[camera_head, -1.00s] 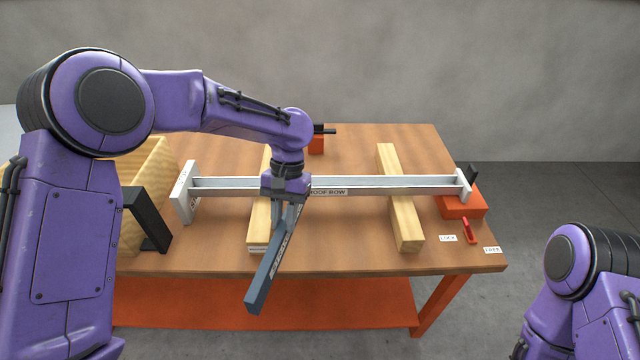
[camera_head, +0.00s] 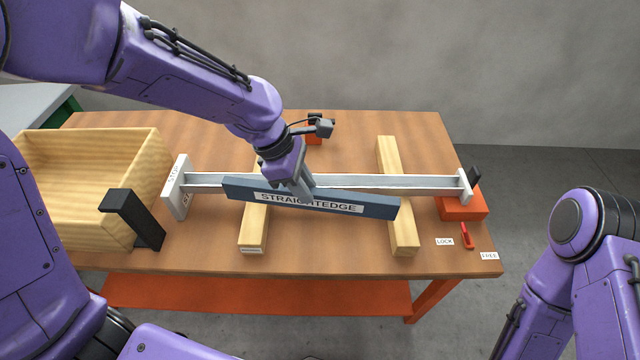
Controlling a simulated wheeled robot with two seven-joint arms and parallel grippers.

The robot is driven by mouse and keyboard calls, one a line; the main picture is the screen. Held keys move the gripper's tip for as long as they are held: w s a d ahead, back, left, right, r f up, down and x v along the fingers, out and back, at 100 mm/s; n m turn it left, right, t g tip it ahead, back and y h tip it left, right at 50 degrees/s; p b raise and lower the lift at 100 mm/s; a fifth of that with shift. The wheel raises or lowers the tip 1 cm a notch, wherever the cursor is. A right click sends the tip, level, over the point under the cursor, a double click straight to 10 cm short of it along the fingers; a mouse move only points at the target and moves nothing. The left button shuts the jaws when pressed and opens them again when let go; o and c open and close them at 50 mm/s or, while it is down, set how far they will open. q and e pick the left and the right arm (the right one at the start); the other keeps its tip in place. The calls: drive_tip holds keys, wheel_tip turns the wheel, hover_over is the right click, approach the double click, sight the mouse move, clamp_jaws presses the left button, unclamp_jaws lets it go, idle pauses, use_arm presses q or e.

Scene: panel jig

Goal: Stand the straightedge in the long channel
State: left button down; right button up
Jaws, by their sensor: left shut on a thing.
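The straightedge (camera_head: 375,206) is a long blue-grey bar with a white label reading STRAIGHTEDGE. My left gripper (camera_head: 299,190) is shut on it near its middle. The bar runs left to right in front of the long channel (camera_head: 400,181), tilted slightly down to the right, and covers part of it. The channel is a pale metal rail lying across two wooden blocks, with a white end plate (camera_head: 178,188) at the left and another (camera_head: 465,186) at the right. My right arm is at the lower right; its gripper is out of view.
A wooden box (camera_head: 90,150) with a black bracket (camera_head: 133,218) stands at the left. An orange clamp block (camera_head: 462,207) with a red lever (camera_head: 467,237) is at the right, near LOCK and FREE labels. The wooden blocks (camera_head: 389,155) and (camera_head: 252,228) cross the table (camera_head: 330,250).

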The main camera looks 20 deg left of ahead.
use_arm(q)
drive_tip(key=shift+w+a+r+n+t, duration=0.1)
drive_tip(key=shift+w+n+t, duration=0.25)
drive_tip(key=shift+n, duration=0.25)
drive_tip(key=w+a+f+p, duration=0.1)
drive_tip(key=w+f, duration=0.3)
drive_tip(key=w, duration=0.1)
drive_tip(key=w+a+f+p, duration=0.1)
drive_tip(key=w+a+f, duration=0.1)
drive_tip(key=w+f, duration=0.2)
drive_tip(key=w+a+f+p, duration=0.1)
drive_tip(key=w+f, duration=0.4)
drive_tip(key=w, duration=0.1)
drive_tip(key=shift+a, duration=0.25)
drive_tip(key=shift+f, duration=0.4)
use_arm(e)
drive_tip(key=r, duration=0.1)
drive_tip(key=w+r, duration=0.1)
drive_tip(key=shift+w+r, duration=0.15)
drive_tip(key=shift+r, duration=0.25)
use_arm(q)
drive_tip(key=shift+f, duration=0.1)
drive_tip(key=c, duration=1)
unclamp_jaws()
drive_tip(key=shift+o, duration=0.2)
drive_tip(key=shift+s, duration=0.1)
